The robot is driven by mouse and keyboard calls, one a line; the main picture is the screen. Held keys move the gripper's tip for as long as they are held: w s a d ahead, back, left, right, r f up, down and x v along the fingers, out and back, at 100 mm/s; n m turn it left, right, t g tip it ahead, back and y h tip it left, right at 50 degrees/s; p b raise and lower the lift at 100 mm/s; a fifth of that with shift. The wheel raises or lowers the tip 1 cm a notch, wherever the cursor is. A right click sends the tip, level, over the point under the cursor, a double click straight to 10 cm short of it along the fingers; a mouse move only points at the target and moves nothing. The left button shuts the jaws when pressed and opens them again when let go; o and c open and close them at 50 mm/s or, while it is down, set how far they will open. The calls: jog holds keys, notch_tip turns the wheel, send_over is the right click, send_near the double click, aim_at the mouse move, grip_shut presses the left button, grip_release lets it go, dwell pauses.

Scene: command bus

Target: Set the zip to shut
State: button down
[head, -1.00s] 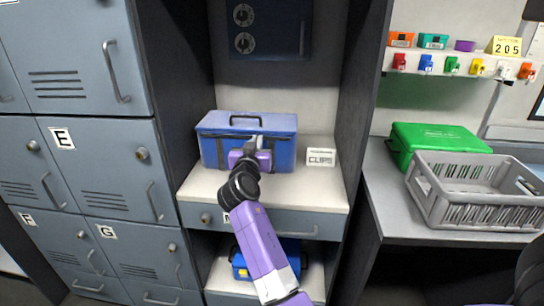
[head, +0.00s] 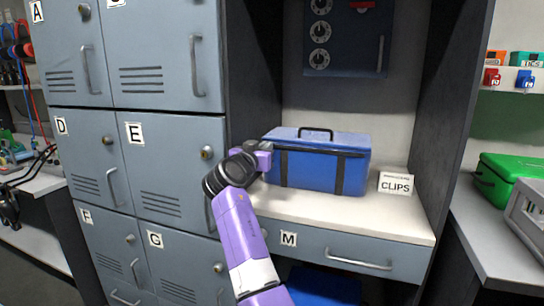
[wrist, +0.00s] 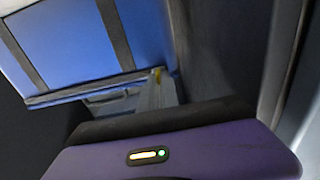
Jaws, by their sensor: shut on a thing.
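A blue soft bag (head: 325,168) with dark straps and a black top handle stands on the white shelf, its lid down. In the wrist view the bag (wrist: 70,45) shows with its zip line (wrist: 85,95) along the lid edge. My gripper (head: 268,158) is at the bag's left end in the head view. In the wrist view its fingers (wrist: 157,92) are shut at the end of the zip line, on a small yellowish zip pull (wrist: 157,71), which the fingers partly hide.
A dark side wall (head: 252,75) stands close to my gripper on the left. A CLIPS card (head: 396,183) stands right of the bag. Grey lockers (head: 170,160) fill the left. The front of the shelf (head: 350,213) is clear.

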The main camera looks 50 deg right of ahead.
jog(key=shift+w+a, duration=0.2)
jog(key=shift+w, duration=0.05)
jog(key=c, duration=1.6)
grip_release()
jog(key=shift+d, duration=0.1)
jog(key=v, duration=0.8)
